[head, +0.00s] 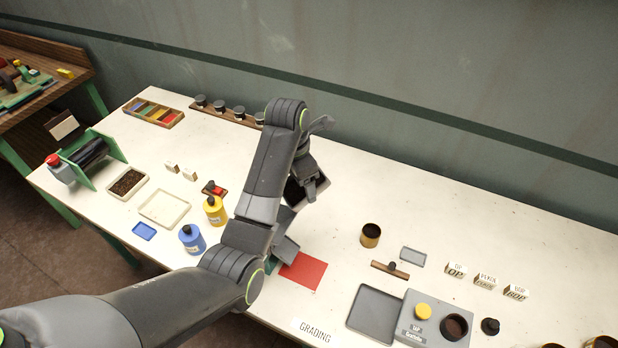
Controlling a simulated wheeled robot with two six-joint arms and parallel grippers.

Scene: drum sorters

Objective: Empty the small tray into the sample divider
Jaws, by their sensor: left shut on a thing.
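My left gripper (309,188) is at the middle of the white table, with its arm coming in from the lower left. It is shut on a small box-like tray (322,186) with a dark inside and a pale side; the gripper and arm hide part of it. Whether anything is in it cannot be told. My right gripper is not in view.
A pale tray of dark grains (146,187), an empty pale tray (160,223), a blue bottle (192,240) and a yellow bottle (215,211) stand left. A red mat (304,271) lies near the front. A brown cup (370,235) and lettered blocks (485,281) stand right. The back right is clear.

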